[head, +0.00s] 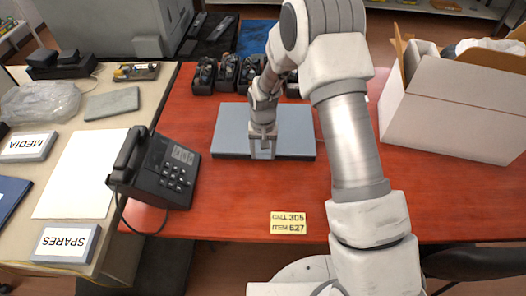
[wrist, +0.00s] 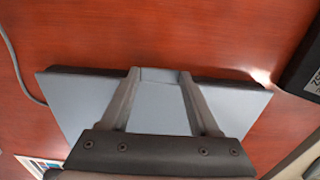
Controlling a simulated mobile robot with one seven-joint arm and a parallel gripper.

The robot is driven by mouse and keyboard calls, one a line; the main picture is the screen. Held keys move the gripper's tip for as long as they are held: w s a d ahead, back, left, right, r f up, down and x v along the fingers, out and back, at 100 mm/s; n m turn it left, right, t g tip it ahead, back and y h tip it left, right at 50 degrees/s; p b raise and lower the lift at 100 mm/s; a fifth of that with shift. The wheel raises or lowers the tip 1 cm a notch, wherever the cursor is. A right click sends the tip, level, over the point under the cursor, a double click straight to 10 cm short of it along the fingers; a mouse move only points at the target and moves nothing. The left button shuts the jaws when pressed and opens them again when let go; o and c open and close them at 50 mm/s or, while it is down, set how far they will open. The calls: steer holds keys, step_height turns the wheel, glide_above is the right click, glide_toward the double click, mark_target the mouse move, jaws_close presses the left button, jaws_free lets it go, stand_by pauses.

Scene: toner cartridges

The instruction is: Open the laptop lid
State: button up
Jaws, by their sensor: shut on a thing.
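The laptop (head: 232,128) lies flat on the red table with its blue-grey lid down, as far as the head view shows. My gripper (head: 263,152) is at the lid's front edge, near its middle. In the wrist view the laptop (wrist: 85,100) spans the frame, and the fingers of my gripper (wrist: 160,78) reach to its edge on either side of a narrow strip. The gripper is shut on the laptop lid. The arm hides part of the laptop's right and rear in the head view.
A black desk phone (head: 165,170) stands left of the laptop. A white open box (head: 455,110) stands at the right. Several black cartridges (head: 228,72) sit behind the laptop. A yellow label (head: 288,223) lies at the table's front edge. The table before the laptop is mostly clear.

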jaws_close()
steer(key=shift+r, duration=0.15)
